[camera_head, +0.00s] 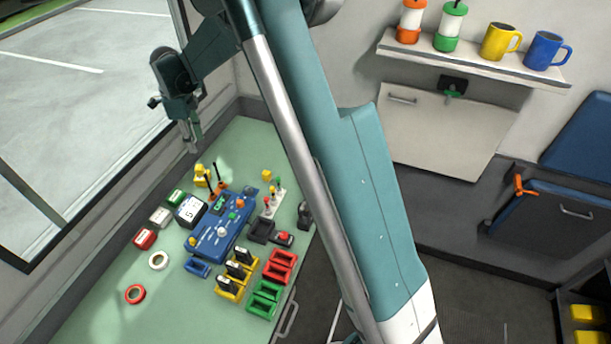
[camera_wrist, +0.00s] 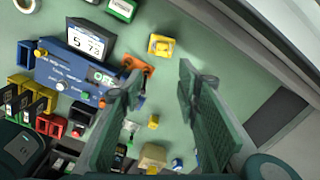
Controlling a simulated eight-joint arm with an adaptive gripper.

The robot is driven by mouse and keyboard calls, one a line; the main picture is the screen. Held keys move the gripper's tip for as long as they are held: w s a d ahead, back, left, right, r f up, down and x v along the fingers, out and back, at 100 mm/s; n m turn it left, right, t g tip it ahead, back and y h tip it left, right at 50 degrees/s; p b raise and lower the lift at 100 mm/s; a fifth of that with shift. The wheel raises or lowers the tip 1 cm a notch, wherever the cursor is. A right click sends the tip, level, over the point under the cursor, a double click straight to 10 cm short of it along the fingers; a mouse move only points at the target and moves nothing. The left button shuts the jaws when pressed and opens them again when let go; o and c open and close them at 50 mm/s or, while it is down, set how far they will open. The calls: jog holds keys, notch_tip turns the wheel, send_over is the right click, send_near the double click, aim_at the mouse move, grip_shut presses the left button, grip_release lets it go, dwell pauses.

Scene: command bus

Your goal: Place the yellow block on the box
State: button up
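A small yellow block (camera_head: 267,175) lies on the green table near the right-hand edge of the window side. In the wrist view, a small yellow block (camera_wrist: 153,122) shows between the finger pads, with a tan box (camera_wrist: 152,157) just below it in the picture. In the head view I cannot make out the tan box; my arm covers part of the table. My gripper (camera_head: 190,146) hangs above the table's far end, by the window. In the wrist view, my gripper (camera_wrist: 158,82) has its fingers wide apart with nothing held, and is open.
A blue control panel (camera_head: 216,240) with knobs fills the table's middle. A yellow item (camera_head: 201,175) and a small display (camera_head: 190,211) stand near it. A shelf (camera_head: 475,61) holds mugs and lanterns.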

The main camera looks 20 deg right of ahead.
jog(key=s+d+r+n+t, duration=0.2)
jog(key=s+d+r+n, duration=0.3)
jog(key=s+d+r, duration=0.35)
jog(key=s+d+r+n+t, duration=0.1)
jog(key=s+d+r+n, duration=0.45)
jog(key=s+r, duration=0.55)
jog(key=s+d+f+n+t, duration=0.1)
jog(key=s+d+n, duration=0.2)
jog(key=s, duration=0.5)
jog(key=s+d+f+n+t, duration=0.1)
jog(key=s+d+n, duration=0.2)
jog(key=s, duration=0.6)
jog(key=s+d+f+n+t, duration=0.1)
jog(key=s+d+n, duration=0.2)
jog(key=s, duration=0.6)
jog(key=shift+d+f+n+t, duration=0.35)
jog(key=shift+d+n+t, duration=0.05)
jog(key=shift+n, duration=0.55)
jog(key=shift+f+b, duration=1.4)
jog(key=shift+b, duration=0.05)
